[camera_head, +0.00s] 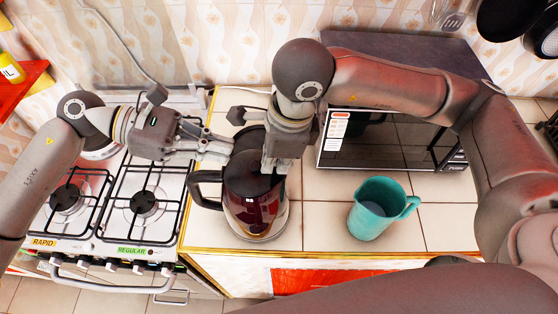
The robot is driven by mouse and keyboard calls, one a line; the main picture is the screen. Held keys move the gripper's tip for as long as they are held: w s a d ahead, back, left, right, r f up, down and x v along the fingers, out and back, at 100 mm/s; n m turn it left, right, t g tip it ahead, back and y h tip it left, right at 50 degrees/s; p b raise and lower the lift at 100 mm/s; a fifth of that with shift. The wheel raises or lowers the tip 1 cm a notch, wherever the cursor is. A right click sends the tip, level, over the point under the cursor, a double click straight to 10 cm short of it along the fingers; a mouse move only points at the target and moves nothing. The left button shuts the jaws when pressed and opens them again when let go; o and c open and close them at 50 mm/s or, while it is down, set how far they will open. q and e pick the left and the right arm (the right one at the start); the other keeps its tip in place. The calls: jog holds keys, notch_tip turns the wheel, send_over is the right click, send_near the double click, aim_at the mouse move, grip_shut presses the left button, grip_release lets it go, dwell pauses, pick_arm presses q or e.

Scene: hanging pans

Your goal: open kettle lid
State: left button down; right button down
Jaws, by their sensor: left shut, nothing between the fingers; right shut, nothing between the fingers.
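The kettle (254,210), dark red with a black handle (201,190) on its left, stands upright on the tiled counter. Its dark lid (246,139) appears raised at the back of the kettle's top, partly hidden by my grippers. My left gripper (232,148) comes in from the left, shut and empty, with its tips at the lid's left side. My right gripper (278,170) points down over the kettle's right rim, shut and empty. I cannot tell whether either gripper touches the kettle.
A turquoise mug (374,210) stands on the counter right of the kettle. A microwave (400,139) is behind it. A white gas stove (120,240) adjoins the counter on the left. Dark pans (508,18) hang at the top right. Counter tiles between kettle and mug are clear.

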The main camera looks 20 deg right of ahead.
pick_arm(q)
jog(key=c, duration=1.3)
grip_release()
